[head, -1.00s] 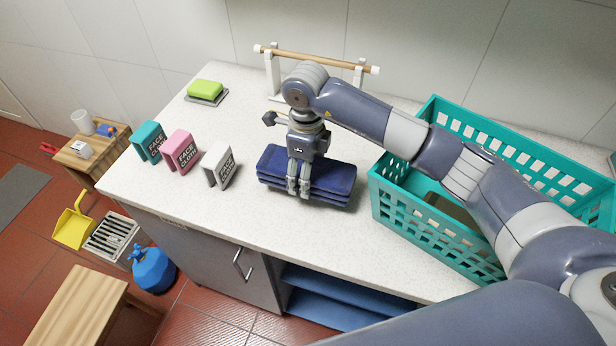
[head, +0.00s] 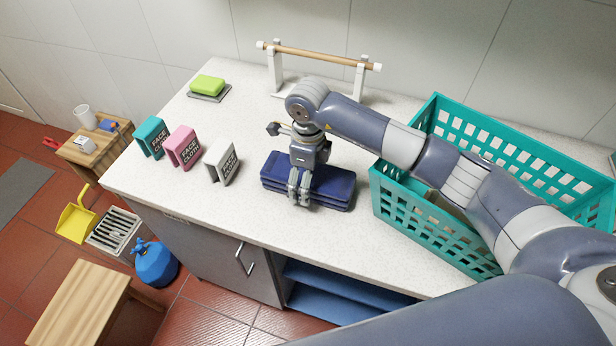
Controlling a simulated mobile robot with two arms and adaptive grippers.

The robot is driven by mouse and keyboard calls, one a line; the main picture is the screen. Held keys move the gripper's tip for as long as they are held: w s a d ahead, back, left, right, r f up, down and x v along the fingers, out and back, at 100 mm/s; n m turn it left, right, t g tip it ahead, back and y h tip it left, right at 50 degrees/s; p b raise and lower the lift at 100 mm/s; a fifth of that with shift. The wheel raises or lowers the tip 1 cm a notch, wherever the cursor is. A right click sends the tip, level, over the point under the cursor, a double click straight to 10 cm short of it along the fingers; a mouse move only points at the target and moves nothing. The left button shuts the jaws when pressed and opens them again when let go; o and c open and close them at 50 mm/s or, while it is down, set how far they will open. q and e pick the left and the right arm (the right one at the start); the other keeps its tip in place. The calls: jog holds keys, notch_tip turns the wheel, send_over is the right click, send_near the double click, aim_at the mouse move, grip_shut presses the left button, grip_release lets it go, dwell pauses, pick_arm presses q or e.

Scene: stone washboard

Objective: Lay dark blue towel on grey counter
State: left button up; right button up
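The dark blue towel (head: 333,184) is folded into a thick stack of layers. It lies flat on or just at the pale speckled top of the grey counter (head: 262,225), left of the teal basket. My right gripper (head: 299,196) comes in from above with its fingers pointing down at the towel's front left part. The fingers are close together and look shut on the towel, hiding part of its front edge. Whether the towel's underside fully touches the counter is hard to tell. My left gripper is not in view.
A teal basket (head: 424,222) stands at the right. A green sponge (head: 207,84) sits at the back left, and a wooden rail (head: 318,56) stands at the back. The counter front is clear.

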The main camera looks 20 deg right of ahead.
jog(key=shift+r, duration=0.2)
jog(key=shift+w+r, duration=0.1)
jog(key=shift+r, duration=0.25)
notch_tip(320, 180, up, 10)
jog(key=b, duration=0.3)
jog(key=shift+f, duration=0.15)
jog(key=shift+r+b, duration=0.3)
jog(key=shift+r, duration=0.45)
